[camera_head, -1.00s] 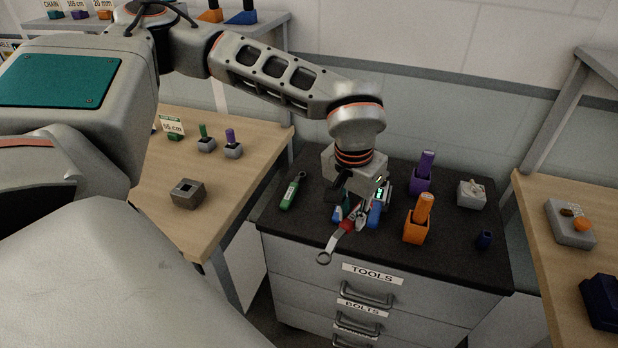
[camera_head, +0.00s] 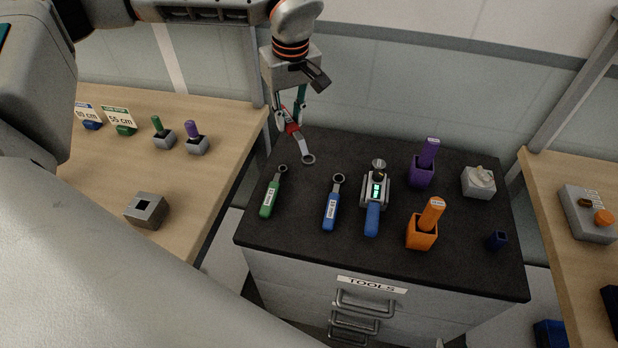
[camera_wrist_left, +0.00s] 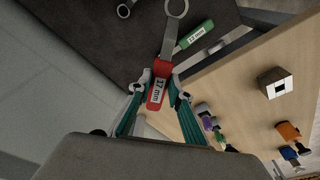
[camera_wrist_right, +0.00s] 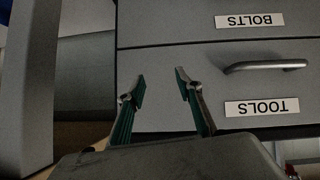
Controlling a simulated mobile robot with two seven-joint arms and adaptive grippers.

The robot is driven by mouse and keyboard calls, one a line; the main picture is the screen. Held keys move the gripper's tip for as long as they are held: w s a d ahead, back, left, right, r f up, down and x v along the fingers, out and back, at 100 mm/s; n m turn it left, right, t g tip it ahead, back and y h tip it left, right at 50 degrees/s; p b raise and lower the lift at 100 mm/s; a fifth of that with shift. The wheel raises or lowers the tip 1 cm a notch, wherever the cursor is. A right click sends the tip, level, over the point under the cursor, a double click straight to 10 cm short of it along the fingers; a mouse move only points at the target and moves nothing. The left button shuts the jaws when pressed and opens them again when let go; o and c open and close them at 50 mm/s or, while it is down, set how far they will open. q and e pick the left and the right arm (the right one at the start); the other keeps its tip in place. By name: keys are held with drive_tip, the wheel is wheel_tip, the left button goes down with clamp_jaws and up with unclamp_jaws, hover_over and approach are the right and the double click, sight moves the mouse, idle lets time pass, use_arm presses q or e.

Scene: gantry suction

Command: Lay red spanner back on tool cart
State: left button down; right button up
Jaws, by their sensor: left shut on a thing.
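The red spanner (camera_head: 291,127) is held in my left gripper (camera_head: 290,116) above the back left part of the tool cart (camera_head: 310,240). Its grey ring end points down and to the right in the head view. In the left wrist view the red handle (camera_wrist_left: 158,84) reads 17 mm and sits between the fingertips (camera_wrist_left: 157,92). My right gripper (camera_wrist_right: 160,90) shows only in its own wrist view, open and empty before the cart's drawers (camera_wrist_right: 260,60).
A green spanner (camera_head: 270,194), a blue spanner (camera_head: 332,206) and a blue-handled tool with a display (camera_head: 374,200) lie on the cart. Purple (camera_head: 423,168) and orange (camera_head: 422,232) holders and a white-topped block (camera_head: 478,182) stand further right. A wooden bench (camera_head: 100,200) is on the left.

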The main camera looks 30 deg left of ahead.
use_arm(q)
drive_tip(key=a+n, duration=0.1)
drive_tip(key=n, duration=0.1)
drive_tip(key=w+a+r+n, duration=0.1)
drive_tip(key=a+n, duration=0.1)
drive_tip(key=n, duration=0.1)
drive_tip(key=w+a+r+n+g, duration=0.1)
drive_tip(key=a+n, duration=0.1)
drive_tip(key=n, duration=0.1)
drive_tip(key=shift+r, duration=0.2)
drive_tip(key=f, duration=0.5)
drive_tip(key=f+n, duration=0.1)
drive_tip(key=f, duration=0.4)
drive_tip(key=f+n, duration=0.1)
drive_tip(key=f, duration=0.4)
drive_tip(key=shift+a, duration=0.4)
drive_tip(key=shift+f+p, duration=0.35)
drive_tip(key=shift+f, duration=1.85)
use_arm(e)
drive_tip(key=shift+s+d, duration=0.1)
drive_tip(key=shift+d, duration=0.2)
drive_tip(key=shift+f, duration=0.1)
